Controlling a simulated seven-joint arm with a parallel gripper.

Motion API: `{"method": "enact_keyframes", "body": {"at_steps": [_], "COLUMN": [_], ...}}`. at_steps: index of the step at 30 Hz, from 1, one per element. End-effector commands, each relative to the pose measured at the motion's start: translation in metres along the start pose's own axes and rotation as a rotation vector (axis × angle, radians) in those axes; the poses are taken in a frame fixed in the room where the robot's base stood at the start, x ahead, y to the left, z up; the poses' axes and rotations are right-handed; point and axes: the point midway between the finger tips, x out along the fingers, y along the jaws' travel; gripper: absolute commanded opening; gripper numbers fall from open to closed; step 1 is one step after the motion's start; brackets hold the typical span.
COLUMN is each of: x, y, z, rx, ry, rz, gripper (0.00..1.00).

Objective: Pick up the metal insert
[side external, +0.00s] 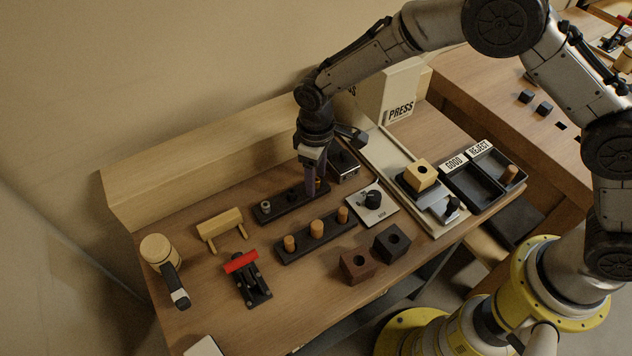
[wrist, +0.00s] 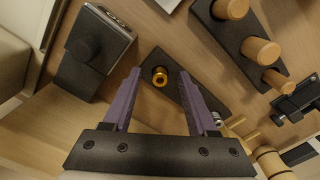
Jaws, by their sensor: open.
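A low dark rack (side external: 289,204) holds a grey metal insert (side external: 265,206) at its left end and a brass-coloured insert near its right end. In the wrist view the brass insert (wrist: 160,77) sits upright on the rack (wrist: 178,96), between my fingertips as seen from above. The grey insert (wrist: 217,118) is partly hidden behind my right finger. My gripper (side external: 313,190) is open and empty, pointing down over the right end of the rack. The fingers largely hide the brass insert in the side view. I cannot tell whether they touch it.
A second dark rack with wooden pegs (side external: 317,229) stands in front. A dark metal box with a black knob (side external: 344,166) is close behind my gripper. A plate with a black knob (side external: 373,201) is to the right. A red-handled clamp (side external: 243,263) and a wooden mallet (side external: 160,252) lie left.

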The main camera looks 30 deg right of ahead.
Motion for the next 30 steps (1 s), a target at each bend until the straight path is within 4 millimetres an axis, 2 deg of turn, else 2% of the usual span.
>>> {"method": "enact_keyframes", "body": {"at_steps": [5,12,15,30], "x": [-0.0001,-0.0005,-0.0006,-0.0042], "y": [0.0,0.0,0.0,0.0001], "z": [-0.0001,-0.0002,-0.0003,-0.0008], "rx": [0.0,0.0,0.0,0.0], "ry": [0.001,0.001,0.001,0.003], "rz": [0.0,0.0,0.0,0.0], "gripper": [0.58,0.15,0.0,0.0]}}
